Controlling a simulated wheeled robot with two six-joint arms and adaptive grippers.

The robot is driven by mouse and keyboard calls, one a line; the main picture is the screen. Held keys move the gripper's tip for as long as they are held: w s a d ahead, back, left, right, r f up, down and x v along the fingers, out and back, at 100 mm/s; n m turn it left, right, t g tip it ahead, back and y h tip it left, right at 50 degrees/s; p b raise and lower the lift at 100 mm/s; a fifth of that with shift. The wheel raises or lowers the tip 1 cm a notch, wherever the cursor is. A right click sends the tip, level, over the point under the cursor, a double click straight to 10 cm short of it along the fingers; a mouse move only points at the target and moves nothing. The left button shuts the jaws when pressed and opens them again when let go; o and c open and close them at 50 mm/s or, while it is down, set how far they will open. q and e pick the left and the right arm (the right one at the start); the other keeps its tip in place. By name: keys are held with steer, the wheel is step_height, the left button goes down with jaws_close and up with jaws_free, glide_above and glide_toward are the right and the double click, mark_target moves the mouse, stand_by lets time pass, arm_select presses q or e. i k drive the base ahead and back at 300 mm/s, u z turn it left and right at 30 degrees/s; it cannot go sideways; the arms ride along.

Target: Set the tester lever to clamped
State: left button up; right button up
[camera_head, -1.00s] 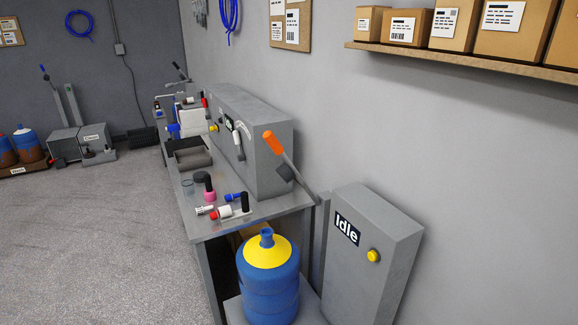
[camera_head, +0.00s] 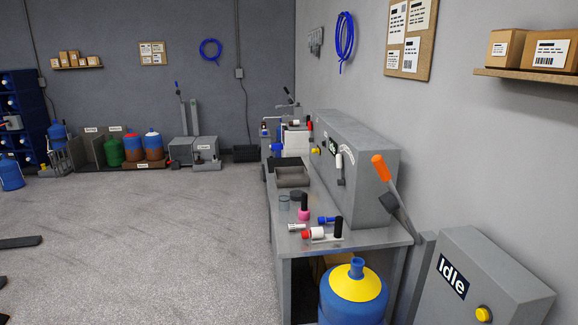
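A lever with an orange handle (camera_head: 380,168) leans up and to the left beside the right end of the grey bench machine (camera_head: 359,146). Its lower end meets a grey post next to a grey floor cabinet (camera_head: 500,258) labelled "Idle", with a yellow button. The bench machine has a small dark display, a yellow button and a dial-like scale with a short handle (camera_head: 340,168). I cannot tell which of these is the tester lever, nor any clamped marking. A blue jug with a yellow top (camera_head: 356,283) stands below, by the cabinet.
The workbench (camera_head: 352,240) carries small fittings and a dark tray. A shelf with boxes (camera_head: 530,78) juts from the right wall. Dark bars (camera_head: 20,242) show at the left edge; I cannot tell what they are. The floor (camera_head: 190,240) in the middle is clear.

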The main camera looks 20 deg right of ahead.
mark_target(391, 201)
steer(key=u, duration=0.55)
steer(key=i, duration=1.65)
steer(key=z, duration=2.85)
